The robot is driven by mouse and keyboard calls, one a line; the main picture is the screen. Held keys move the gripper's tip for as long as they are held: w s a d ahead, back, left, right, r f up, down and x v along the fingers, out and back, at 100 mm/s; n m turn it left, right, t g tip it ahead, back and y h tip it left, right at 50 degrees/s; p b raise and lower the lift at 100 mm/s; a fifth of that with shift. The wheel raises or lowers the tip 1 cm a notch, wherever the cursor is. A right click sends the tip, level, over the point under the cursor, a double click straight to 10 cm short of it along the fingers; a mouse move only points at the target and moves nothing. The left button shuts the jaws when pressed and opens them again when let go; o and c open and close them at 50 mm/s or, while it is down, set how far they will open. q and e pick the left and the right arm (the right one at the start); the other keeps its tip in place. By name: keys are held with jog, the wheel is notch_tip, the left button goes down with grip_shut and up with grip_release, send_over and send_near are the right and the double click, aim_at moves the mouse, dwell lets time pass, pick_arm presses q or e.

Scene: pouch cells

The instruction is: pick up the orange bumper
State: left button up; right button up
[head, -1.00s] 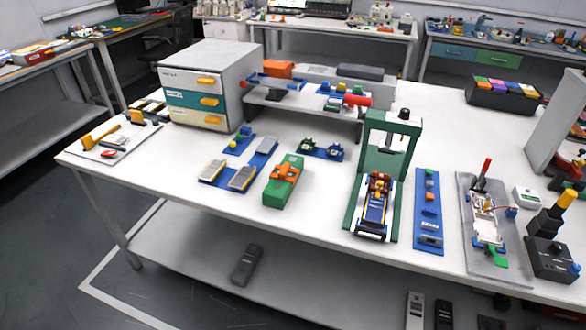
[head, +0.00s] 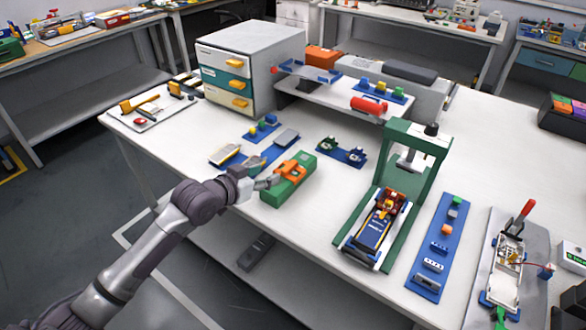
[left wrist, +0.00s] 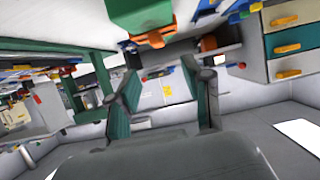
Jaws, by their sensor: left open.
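The orange bumper (head: 291,169) lies on top of the green block (head: 286,192) near the front edge of the white table. My left gripper (head: 266,183) reaches in from the left and is just left of the bumper, by the green block. I cannot tell whether it touches. In the left wrist view, its two fingers (left wrist: 167,92) are spread apart with nothing between them. That view is turned over, with the green block (left wrist: 138,15) at the top and an orange part (left wrist: 155,39) against it. My right gripper does not show.
A green press frame (head: 407,185) stands right of the block. Blue plates with grey pads (head: 256,163) lie behind and left of it. A drawer cabinet (head: 248,68) and a raised shelf (head: 330,97) are farther back. Bare table lies between the block and press.

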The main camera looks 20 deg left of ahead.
aim_at(289, 166)
pick_arm(q)
jog(key=x, duration=1.1)
jog(key=shift+s+d+f, duration=0.1)
jog(key=shift+d+f, duration=0.05)
jog(key=shift+f, duration=0.05)
jog(key=shift+c, duration=0.2)
grip_shut()
